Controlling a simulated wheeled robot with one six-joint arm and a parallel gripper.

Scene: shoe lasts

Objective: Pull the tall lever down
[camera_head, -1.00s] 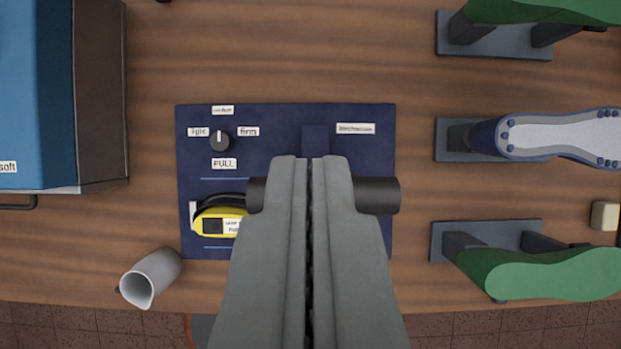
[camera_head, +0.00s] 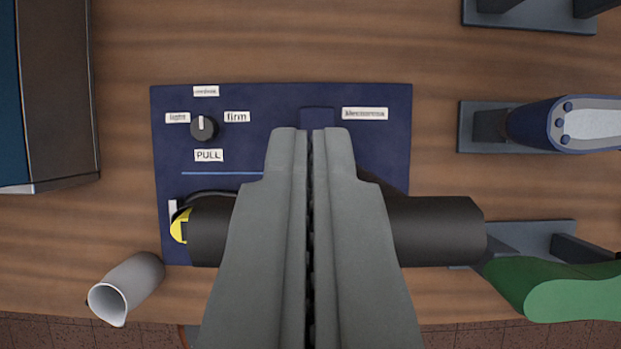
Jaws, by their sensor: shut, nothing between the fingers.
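The lever's thick black crossbar (camera_head: 440,232) lies left to right across the picture, above the dark blue control panel (camera_head: 350,95). My gripper (camera_head: 311,132) points away from the camera, its two grey fingers shut together with nothing between them. The fingers cover the middle of the crossbar, which sticks out on both sides. The lever's shaft is hidden behind the fingers. I cannot tell whether the fingers touch the crossbar. A small blue block (camera_head: 318,117) on the panel shows just past the fingertips.
The panel also has a black knob (camera_head: 204,128) and a yellow item (camera_head: 180,226), partly covered by the crossbar. Shoe lasts, one green (camera_head: 570,292) and one blue-and-white (camera_head: 575,124), are at right.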

